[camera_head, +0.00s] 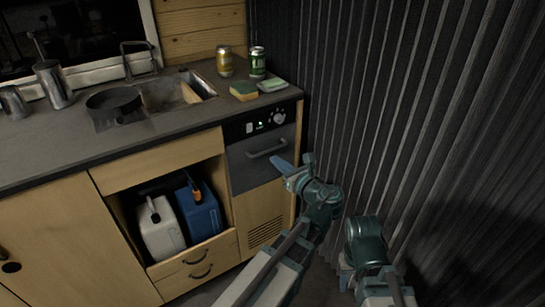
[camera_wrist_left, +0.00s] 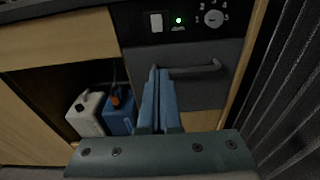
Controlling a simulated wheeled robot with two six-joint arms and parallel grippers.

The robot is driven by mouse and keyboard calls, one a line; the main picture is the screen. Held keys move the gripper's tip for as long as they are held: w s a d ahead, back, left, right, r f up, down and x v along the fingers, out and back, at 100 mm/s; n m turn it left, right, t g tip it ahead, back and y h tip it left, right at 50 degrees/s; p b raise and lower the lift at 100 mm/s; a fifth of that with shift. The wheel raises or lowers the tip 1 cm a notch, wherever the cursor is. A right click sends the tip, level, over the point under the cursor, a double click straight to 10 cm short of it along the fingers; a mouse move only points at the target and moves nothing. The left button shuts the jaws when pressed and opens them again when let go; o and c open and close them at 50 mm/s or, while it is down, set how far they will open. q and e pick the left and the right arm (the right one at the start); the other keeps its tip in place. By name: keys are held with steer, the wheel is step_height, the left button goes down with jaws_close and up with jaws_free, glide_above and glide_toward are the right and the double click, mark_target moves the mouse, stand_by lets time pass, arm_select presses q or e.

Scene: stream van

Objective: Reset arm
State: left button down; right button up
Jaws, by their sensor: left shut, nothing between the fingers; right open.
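My left gripper (camera_head: 281,163) is in front of the oven door below the counter, near its handle (camera_head: 267,149). In the left wrist view the blue fingers of the left gripper (camera_wrist_left: 159,75) are together with nothing between them, and they overlap the left end of the handle (camera_wrist_left: 195,70). I cannot tell whether they touch it. The oven door (camera_wrist_left: 205,92) looks closed. My right gripper (camera_head: 345,277) is low at the right, by the corrugated wall; its fingers are mostly hidden behind the arm.
The counter (camera_head: 60,155) holds a sink (camera_head: 165,92), a dark pan (camera_head: 113,101), two cans (camera_head: 257,61) and a sponge (camera_head: 243,90). A white jerrycan (camera_head: 161,229) and a blue one (camera_head: 200,215) stand in an open cabinet. A corrugated wall (camera_head: 400,110) bounds the right.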

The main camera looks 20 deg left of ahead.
arm_select(q)
steer(key=shift+s+d, duration=0.1)
steer(key=s+d+f+n+g+h, duration=0.3)
steer(key=s+f+n, duration=0.2)
steer(key=f+n, duration=0.2)
steer(key=s+d+f+n+g+h, duration=0.2)
steer(key=s+f+n+g+h, duration=0.1)
steer(key=s+f+n, duration=0.3)
steer(key=s+d+f+n+g+h, duration=0.4)
steer(key=s+d+f+n+h, duration=0.15)
steer(key=s+d+n, duration=0.35)
step_height(320, 180, up, 26)
steer(key=d+p, duration=0.1)
steer(key=p, duration=2.5)
steer(key=shift+w+d+f, duration=0.25)
steer(key=shift+w+d, duration=0.05)
